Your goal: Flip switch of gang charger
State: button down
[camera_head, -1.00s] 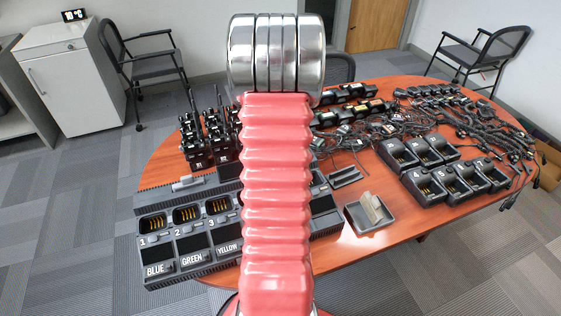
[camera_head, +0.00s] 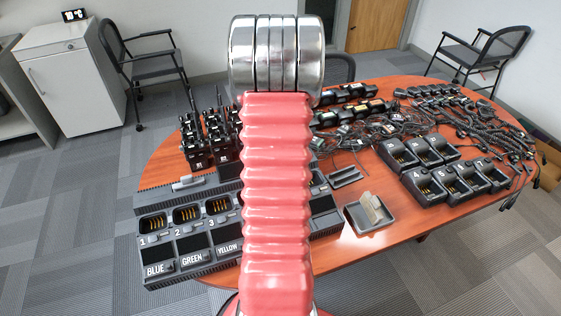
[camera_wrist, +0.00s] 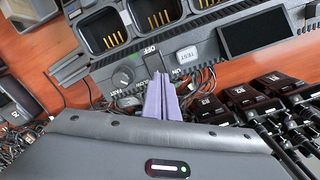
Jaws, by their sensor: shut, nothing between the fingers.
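The gang charger (camera_head: 190,235) is a long dark grey unit at the front left of the table, with numbered slots and colour labels, partly hidden behind my arm. In the wrist view its control panel (camera_wrist: 140,65) shows a round speed knob (camera_wrist: 123,77), a light TEST button (camera_wrist: 188,55) and OFF and ON labels with the dark power switch (camera_wrist: 160,62) between them. My gripper (camera_wrist: 160,86) has purple fingers, shut and empty, with their tips close to the panel just below the switch. I cannot tell whether they touch it. My arm hides the gripper in the head view.
Several radios (camera_head: 205,140) stand behind the charger. A grey tray (camera_head: 357,222), single chargers (camera_head: 440,175) and tangled cables (camera_head: 480,125) lie to the right. In the wrist view, radios and cables crowd the lower right of the panel. The table front right of the tray is bare.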

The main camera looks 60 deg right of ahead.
jog(key=shift+f, duration=0.25)
jog(key=shift+r, duration=0.1)
notch_tip(320, 180, up, 7)
dwell(1.3)
dwell(0.7)
jog(key=a, duration=0.1)
jog(key=a+f, duration=0.1)
jog(key=a, duration=0.1)
jog(key=shift+s+a+f+n, duration=0.2)
jog(key=shift+s+f+n, duration=0.2)
jog(key=w+a+r+n+t+h, duration=0.1)
jog(key=w+a+r+n, duration=0.25)
jog(key=a, duration=0.85)
jog(key=w+a+r+n, duration=0.3)
jog(key=w+a+r, duration=0.1)
jog(key=a, duration=0.8)
jog(key=s+a+r+n+t, duration=0.1)
jog(key=a+r+n+t, duration=0.1)
jog(key=a, duration=0.9)
jog(key=s+a+r+n+t+y, duration=0.1)
jog(key=a+r+n, duration=0.3)
jog(key=a, duration=0.8)
jog(key=shift+s+n+t, duration=0.15)
jog(key=shift+n+t, duration=0.65)
jog(key=shift+n, duration=0.05)
